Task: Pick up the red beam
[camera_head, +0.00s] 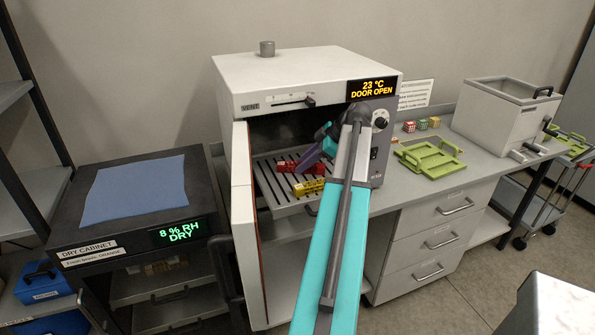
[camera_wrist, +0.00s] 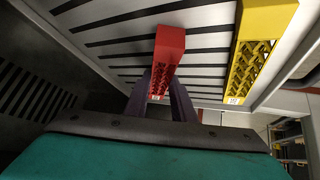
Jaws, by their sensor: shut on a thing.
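The red beam (camera_wrist: 168,50) is a lattice bar with solid ends, on or just over the slotted oven shelf (camera_wrist: 110,30). In the wrist view my gripper (camera_wrist: 163,85) has its two purple fingers closed on either side of the beam's near end. In the head view the red beam (camera_head: 289,168) lies toward the left of the shelf, and my gripper (camera_head: 312,160) reaches it from the right, partly hiding it. I cannot tell whether the beam touches the shelf. A yellow lattice beam (camera_wrist: 258,50) lies to its right, apart from it.
The oven (camera_head: 300,68) stands open, its door (camera_head: 243,220) swung out at the left. The yellow beam also shows in the head view (camera_head: 309,188) near the shelf's front edge. Small coloured cubes (camera_head: 422,124) and green trays (camera_head: 430,158) stand on the counter at the right.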

